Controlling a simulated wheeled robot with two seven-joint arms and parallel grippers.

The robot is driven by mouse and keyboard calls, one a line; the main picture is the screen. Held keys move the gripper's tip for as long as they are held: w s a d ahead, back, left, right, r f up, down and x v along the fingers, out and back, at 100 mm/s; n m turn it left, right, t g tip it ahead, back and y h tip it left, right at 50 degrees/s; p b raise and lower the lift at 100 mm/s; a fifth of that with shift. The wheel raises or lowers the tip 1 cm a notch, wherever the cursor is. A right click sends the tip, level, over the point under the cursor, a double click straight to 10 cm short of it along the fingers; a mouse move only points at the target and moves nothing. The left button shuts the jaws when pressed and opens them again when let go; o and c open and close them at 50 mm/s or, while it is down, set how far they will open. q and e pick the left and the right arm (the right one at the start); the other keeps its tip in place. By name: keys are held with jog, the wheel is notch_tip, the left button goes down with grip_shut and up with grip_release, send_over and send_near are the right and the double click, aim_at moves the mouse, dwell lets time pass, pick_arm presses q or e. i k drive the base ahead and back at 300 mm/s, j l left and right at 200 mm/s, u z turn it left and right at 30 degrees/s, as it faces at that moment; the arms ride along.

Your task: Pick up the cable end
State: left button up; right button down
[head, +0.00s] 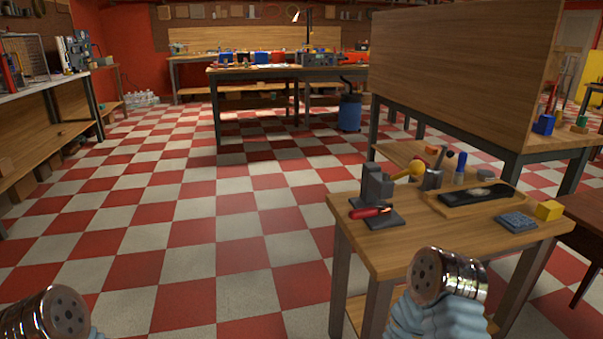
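I cannot make out a cable end in the head view. A small wooden table (425,253) at the right carries a grey bracket-like stand (377,187) with a red-handled item (370,211) at its base. Whether either belongs to a cable is too small to tell. Chrome round parts of my arms show at the lower left and lower right, the right one in front of the table. No gripper fingers are visible, so I cannot see whether they are open or shut.
The table also holds a cup of tools (432,178), a wooden tray with a black item (476,198), a blue-grey block (516,222) and a yellow cube (549,210). A workbench with a tall wooden panel (462,75) stands behind. The checkered floor (200,230) at left is clear.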

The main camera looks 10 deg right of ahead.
aim_at(363, 213)
jog(key=i+z, duration=0.1)
jog(key=z, duration=0.3)
jog(key=j+z, duration=0.1)
jog(key=z, duration=0.3)
jog(key=i+j+z, duration=0.1)
jog(key=z, duration=0.3)
jog(key=j+z, duration=0.1)
jog(key=z, duration=0.25)
jog(key=i+j, duration=0.1)
jog(key=j, duration=0.15)
jog(key=i+j, duration=0.15)
